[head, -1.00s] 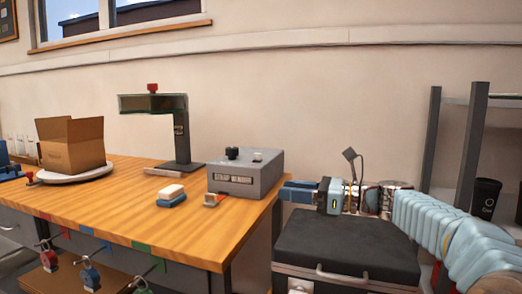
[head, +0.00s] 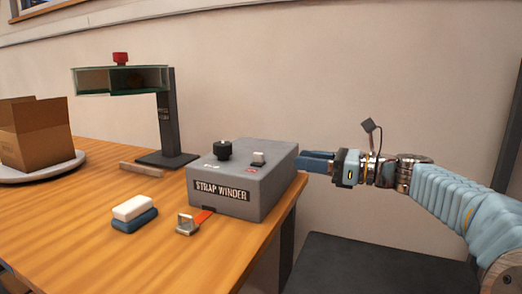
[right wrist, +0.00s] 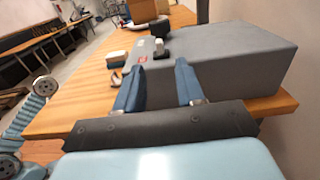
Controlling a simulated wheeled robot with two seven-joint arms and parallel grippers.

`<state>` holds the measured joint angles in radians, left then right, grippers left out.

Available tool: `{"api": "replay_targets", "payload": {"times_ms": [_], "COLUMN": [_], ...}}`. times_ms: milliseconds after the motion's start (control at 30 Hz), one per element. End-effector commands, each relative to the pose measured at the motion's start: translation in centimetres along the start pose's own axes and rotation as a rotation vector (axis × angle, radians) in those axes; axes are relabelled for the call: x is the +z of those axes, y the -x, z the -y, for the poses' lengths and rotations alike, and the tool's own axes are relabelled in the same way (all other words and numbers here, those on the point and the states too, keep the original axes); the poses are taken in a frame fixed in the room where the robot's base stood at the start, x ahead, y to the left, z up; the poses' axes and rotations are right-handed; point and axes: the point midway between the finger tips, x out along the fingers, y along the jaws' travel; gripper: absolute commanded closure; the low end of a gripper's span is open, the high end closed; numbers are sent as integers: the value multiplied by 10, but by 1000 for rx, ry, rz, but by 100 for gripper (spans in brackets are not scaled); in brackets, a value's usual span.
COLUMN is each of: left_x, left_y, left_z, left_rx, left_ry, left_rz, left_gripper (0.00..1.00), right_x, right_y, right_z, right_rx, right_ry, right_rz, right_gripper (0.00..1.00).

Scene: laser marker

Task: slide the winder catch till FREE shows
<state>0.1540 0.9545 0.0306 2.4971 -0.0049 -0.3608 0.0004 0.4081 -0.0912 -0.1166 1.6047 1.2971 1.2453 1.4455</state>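The grey strap winder (head: 245,180) stands at the right end of the wooden bench, with "STRAP WINDER" on its front. On its top are a black knob (head: 223,150) and a small pale catch (head: 258,159). A red mark lies by the catch; its wording is too small to read. The catch also shows in the right wrist view (right wrist: 159,48). My right gripper (head: 303,161) is just right of the winder. In the right wrist view its two blue fingers (right wrist: 159,66) are apart with nothing between them, pointing toward the catch. My left gripper is out of view.
An orange strap with a metal buckle (head: 187,224) comes out of the winder's front. A white and blue block (head: 134,212) lies left of it. A dark stand (head: 166,120) with a red knob and a cardboard box (head: 35,135) are farther left. A wall is behind.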

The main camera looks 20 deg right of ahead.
Motion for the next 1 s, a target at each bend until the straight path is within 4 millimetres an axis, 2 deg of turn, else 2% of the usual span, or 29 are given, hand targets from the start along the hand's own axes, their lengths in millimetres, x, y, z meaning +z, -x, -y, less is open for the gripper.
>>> {"api": "replay_targets", "payload": {"times_ms": [300, 500, 700, 967, 1000], "left_x": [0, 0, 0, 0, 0], "left_y": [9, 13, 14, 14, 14], "left_z": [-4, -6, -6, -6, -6], "left_rx": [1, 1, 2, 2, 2], "left_ry": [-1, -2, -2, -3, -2], "left_rz": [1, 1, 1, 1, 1], "left_gripper": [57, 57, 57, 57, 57], "right_x": [1, 1, 0, 0, 0], "right_y": [-72, -108, -123, -124, -124], "right_z": [-1, -1, -1, 0, 0], "right_rx": [5, 3, 2, 1, 0], "right_ry": [-2, 0, 0, 0, 0], "right_rz": [0, 0, 0, 0, 0], "right_gripper": [62, 62, 62, 62, 66]}}
